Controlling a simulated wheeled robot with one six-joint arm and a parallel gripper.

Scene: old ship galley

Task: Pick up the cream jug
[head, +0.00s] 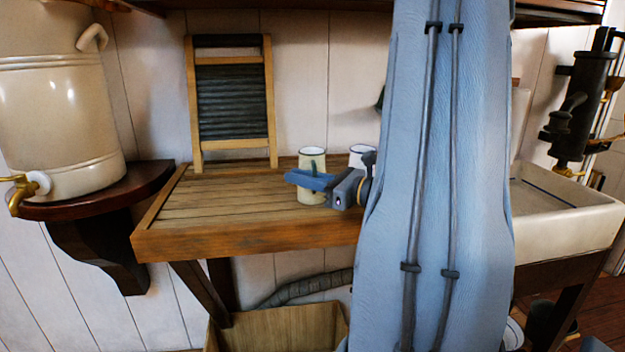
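A cream-coloured vessel (312,160) with a dark rim, which looks like the cream jug, stands upright on the wooden draining board (235,238) in the head view. My gripper (303,181) reaches in from the right at the vessel's mid-height. One blue finger crosses in front of the vessel, whose top and bottom show above and below it. The other finger is not clearly seen, so I cannot tell whether the gripper is closed on the vessel. No handle or spout can be made out.
A second pale vessel (360,152) stands just right, partly hidden by my gripper and arm. A washboard (232,100) leans on the wall behind. A large urn (60,100) with a brass tap stands left, a sink (560,215) right. The board's left part is clear.

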